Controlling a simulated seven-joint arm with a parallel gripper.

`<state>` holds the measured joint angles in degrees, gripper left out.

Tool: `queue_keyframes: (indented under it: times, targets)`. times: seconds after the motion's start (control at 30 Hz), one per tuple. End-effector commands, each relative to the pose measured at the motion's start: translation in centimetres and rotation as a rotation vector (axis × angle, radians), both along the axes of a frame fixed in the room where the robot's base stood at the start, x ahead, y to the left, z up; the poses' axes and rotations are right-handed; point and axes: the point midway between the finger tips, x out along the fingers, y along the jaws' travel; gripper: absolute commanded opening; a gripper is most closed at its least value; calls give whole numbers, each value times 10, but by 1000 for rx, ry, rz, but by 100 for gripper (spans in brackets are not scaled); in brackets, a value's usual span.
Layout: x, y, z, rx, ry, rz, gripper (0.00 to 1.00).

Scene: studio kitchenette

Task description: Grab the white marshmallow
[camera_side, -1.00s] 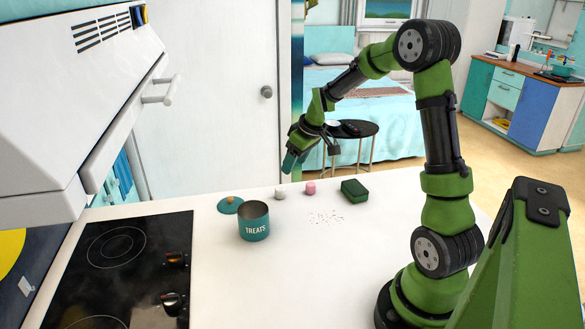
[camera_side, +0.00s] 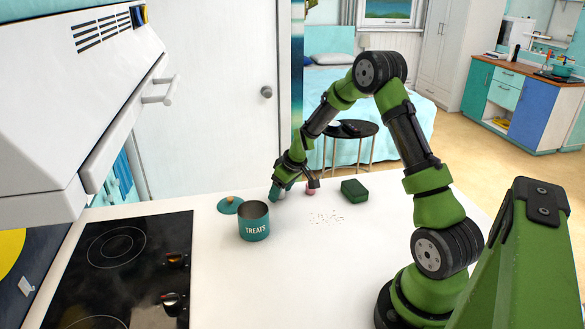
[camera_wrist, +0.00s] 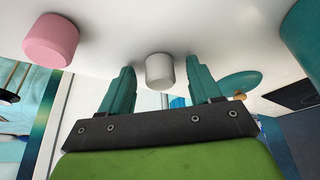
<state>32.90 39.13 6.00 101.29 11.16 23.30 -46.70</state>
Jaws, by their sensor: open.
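The white marshmallow (camera_wrist: 159,71) stands between the two teal fingers of my gripper (camera_wrist: 160,67) in the wrist view, with a gap on each side. The fingers are open and do not visibly touch it. In the side view my gripper (camera_side: 279,188) is down at the counter, and its fingers hide most or all of the white marshmallow.
A pink marshmallow (camera_wrist: 51,41) stands to the left in the wrist view, close to my gripper. A teal TREATS canister (camera_side: 254,222), its lid (camera_side: 230,205), and a green box (camera_side: 354,190) stand on the white counter (camera_side: 300,270). Crumbs lie near the box.

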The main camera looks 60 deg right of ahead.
Motion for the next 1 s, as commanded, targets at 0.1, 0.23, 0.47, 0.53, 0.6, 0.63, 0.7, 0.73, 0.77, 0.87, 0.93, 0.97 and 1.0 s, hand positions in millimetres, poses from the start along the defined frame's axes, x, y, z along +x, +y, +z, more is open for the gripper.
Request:
queue_keyframes:
  times: [0.1, 0.23, 0.47, 0.53, 0.6, 0.63, 0.7, 0.73, 0.77, 0.87, 0.93, 0.97, 1.0]
  targets:
    - [0, 0, 0, 0, 0, 0, 63]
    - [0, 0, 0, 0, 0, 0, 49]
    - [0, 0, 0, 0, 0, 0, 14]
    - [0, 0, 0, 0, 0, 0, 4]
    - [0, 0, 1, 0, 0, 0, 4]
    - [0, 0, 1, 1, 0, 0, 4]
    - [0, 0, 1, 1, 0, 0, 4]
    - [0, 0, 1, 1, 0, 0, 4]
    - [0, 0, 1, 0, 0, 0, 4]
    - [0, 0, 3, 0, 0, 1, 4]
    - [0, 0, 6, 0, -1, 1, 4]
    - [0, 0, 8, 0, -1, 1, 4]
    - [0, 0, 12, -1, -2, 1, 4]
